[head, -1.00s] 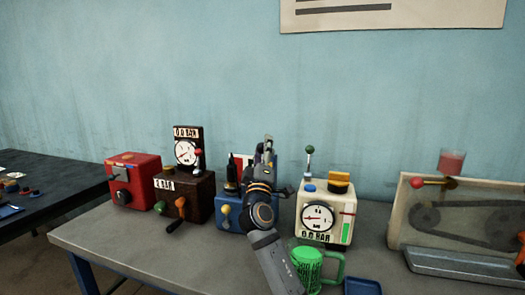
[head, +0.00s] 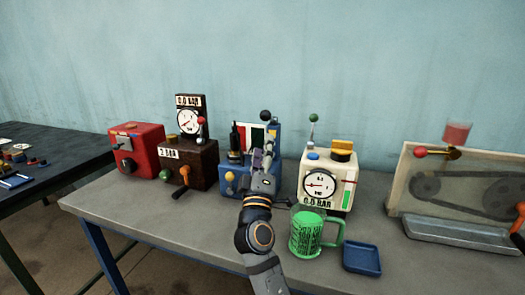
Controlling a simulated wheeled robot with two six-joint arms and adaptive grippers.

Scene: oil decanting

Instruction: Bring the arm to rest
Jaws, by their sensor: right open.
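My right gripper (head: 262,165) is in the middle of the head view, in front of the blue machine (head: 232,180). It is open, and nothing shows between its fingers. It covers part of the blue machine, including part of its front. I cannot tell whether it touches the machine. My right arm comes up from the bottom of the view, left of a green mug (head: 304,236). My left gripper is not in view.
On the grey table (head: 150,212) stand a red box (head: 148,150), a brown gauge box (head: 200,158) and a cream gauge box (head: 345,172). A blue tray (head: 362,258) lies right of the mug. A belt unit (head: 400,195) stands at right. The table's front left is clear.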

